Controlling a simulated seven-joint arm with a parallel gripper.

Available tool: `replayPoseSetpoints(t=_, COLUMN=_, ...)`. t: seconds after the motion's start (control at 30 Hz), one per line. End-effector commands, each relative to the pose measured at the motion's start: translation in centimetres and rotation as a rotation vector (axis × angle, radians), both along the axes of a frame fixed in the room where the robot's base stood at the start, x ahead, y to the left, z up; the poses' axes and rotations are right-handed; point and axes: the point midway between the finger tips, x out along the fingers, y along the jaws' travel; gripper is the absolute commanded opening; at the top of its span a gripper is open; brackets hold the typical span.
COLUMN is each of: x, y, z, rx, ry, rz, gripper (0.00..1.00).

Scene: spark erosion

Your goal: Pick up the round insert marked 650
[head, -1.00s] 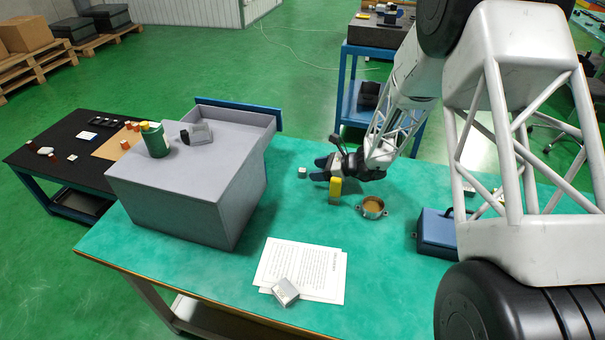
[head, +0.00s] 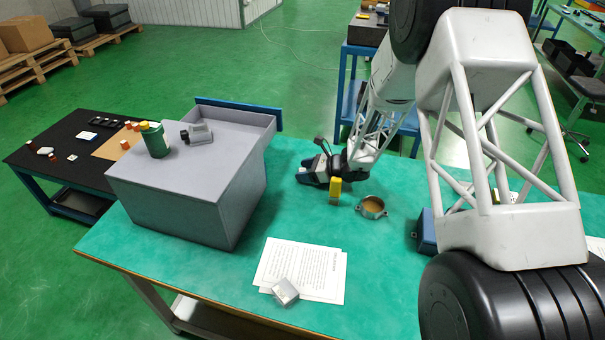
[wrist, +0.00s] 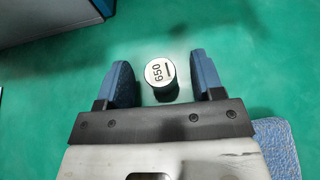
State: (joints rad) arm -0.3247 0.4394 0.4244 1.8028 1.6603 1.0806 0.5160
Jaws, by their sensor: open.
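The round insert marked 650 (wrist: 160,73) is a short dark cylinder with a pale top that bears the number and a dark bar. In the wrist view it stands upright on the green table between the two blue fingers of my gripper (wrist: 163,82). There is a gap on each side, and neither finger touches it. In the head view my gripper (head: 305,173) is open and low over the table, right of the grey box. A small pale patch at its fingertips there is likely the insert, largely hidden.
A yellow block (head: 335,190) stands right beside my gripper, with a round metal dish (head: 372,207) further right. The large grey box (head: 180,200) is to the left. Papers (head: 318,262) and a small silver block (head: 286,291) lie in front. A blue case (head: 427,232) is at the right.

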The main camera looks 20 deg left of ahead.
Motion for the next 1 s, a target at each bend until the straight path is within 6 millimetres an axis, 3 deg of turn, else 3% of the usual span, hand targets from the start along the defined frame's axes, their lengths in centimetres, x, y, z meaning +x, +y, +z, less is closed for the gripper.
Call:
replayPoseSetpoints(t=0.5, x=0.01, y=-0.01, z=0.0, rx=0.0, ry=0.0, rz=-0.001, gripper=0.61)
replayPoseSetpoints(t=0.9, x=0.02, y=-0.01, z=0.03, rx=0.0, ry=0.0, rz=-0.001, gripper=0.03)
replayPoseSetpoints(t=1.0, x=0.02, y=-0.02, z=0.04, rx=0.0, ry=0.0, rz=-0.001, gripper=0.03)
